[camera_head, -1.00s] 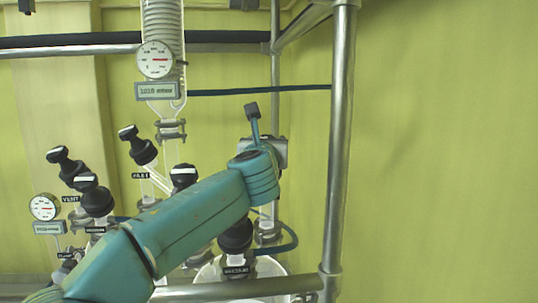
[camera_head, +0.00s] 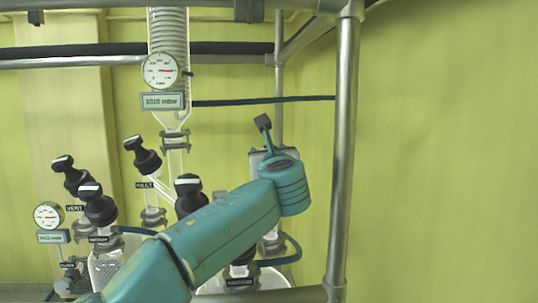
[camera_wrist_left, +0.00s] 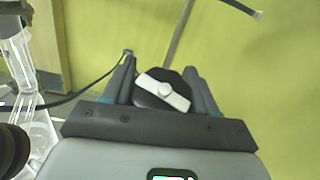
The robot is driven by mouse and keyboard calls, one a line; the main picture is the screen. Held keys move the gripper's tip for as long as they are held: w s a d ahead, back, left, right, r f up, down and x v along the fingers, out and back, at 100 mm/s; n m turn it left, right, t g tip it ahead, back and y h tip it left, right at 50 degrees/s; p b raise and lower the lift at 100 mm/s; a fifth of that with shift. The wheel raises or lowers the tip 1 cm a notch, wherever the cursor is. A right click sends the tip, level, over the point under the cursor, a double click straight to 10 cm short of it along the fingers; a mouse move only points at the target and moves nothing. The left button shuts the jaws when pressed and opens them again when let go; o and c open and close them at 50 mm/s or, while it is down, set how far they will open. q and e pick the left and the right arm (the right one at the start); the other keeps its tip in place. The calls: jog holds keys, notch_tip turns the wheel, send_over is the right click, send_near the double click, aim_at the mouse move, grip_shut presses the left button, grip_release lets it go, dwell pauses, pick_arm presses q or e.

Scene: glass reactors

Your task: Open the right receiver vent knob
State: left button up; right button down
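In the left wrist view a black round knob (camera_wrist_left: 148,97) with a tilted white bar (camera_wrist_left: 165,91) on top sits between the fingers of my left gripper (camera_wrist_left: 160,70). Both fingers appear to press on its sides. Its label is hidden, so I cannot tell which vent it is. In the head view my left arm reaches across from the lower left, and its gripper is hidden. A black knob with a white mark (camera_head: 188,195) stands just behind the arm. My right gripper is not in view.
Several black knobs stand at the left, including one labelled VENT (camera_head: 75,176). A pressure gauge (camera_head: 160,71) and coiled glass column (camera_head: 168,30) rise at the centre. A metal post (camera_head: 343,150) stands right of my arm. Black hoses cross the back.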

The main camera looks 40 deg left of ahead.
pick_arm(q)
jog(key=o, duration=0.3)
jog(key=shift+s+d, duration=0.15)
jog(key=shift+d, duration=0.05)
jog(key=b+v, duration=0.4)
jog(key=v, duration=1.2)
jog(key=shift+f, duration=0.1)
